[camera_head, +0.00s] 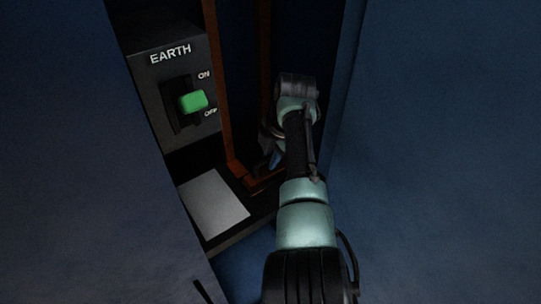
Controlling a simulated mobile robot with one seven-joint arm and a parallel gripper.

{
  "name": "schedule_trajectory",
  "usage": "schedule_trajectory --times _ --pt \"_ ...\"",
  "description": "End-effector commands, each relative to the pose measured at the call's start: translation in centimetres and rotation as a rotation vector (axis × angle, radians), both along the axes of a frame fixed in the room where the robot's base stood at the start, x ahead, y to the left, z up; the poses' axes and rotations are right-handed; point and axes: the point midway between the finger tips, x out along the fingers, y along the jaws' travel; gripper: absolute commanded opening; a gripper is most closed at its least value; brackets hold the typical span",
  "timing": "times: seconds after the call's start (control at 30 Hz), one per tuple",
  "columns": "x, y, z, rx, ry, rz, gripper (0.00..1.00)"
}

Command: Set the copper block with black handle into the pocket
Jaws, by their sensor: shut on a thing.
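My arm reaches up from the bottom into a dark opening between blue panels. My gripper (271,147) shows only in part, left of the wrist, low in the opening. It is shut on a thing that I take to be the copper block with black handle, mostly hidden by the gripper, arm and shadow. Two upright copper bars (218,90) stand behind and left of the gripper. Copper pieces (262,182) show at their lower end, just below the gripper; I cannot tell whether the pocket is among them. Contact between block and copper cannot be made out.
A black box marked EARTH with a green switch (193,102) between ON and OFF stands left of the bars. A pale grey plate (213,204) lies below it. Blue panels (440,150) close in on the left and right, leaving a narrow gap around my arm.

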Motion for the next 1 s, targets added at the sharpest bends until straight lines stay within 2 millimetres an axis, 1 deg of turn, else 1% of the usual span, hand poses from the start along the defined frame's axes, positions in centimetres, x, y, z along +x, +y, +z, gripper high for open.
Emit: schedule_trajectory --times 0.03,0.17,0.2,0.43,0.53,0.67,0.77,0.9,1.0 --pt "0.0 0.0 -0.1 0.000 0.000 0.000 0.23" --pt "0.0 0.0 -0.1 -0.001 0.001 0.000 0.46" --pt "0.0 0.0 -0.1 -0.001 0.001 0.000 0.49" --pt "0.0 0.0 0.0 -0.001 0.001 0.000 0.49" --pt "0.0 0.0 0.4 0.000 0.000 0.000 0.49" --pt "-0.1 -0.2 1.8 0.000 -0.002 0.000 0.49" --pt "-0.6 -0.5 3.7 0.000 -0.003 -0.001 0.49" --pt "-1.3 -1.1 6.8 -0.001 -0.004 0.000 0.49" --pt "-1.8 -1.5 8.7 -0.001 -0.003 -0.001 0.49"
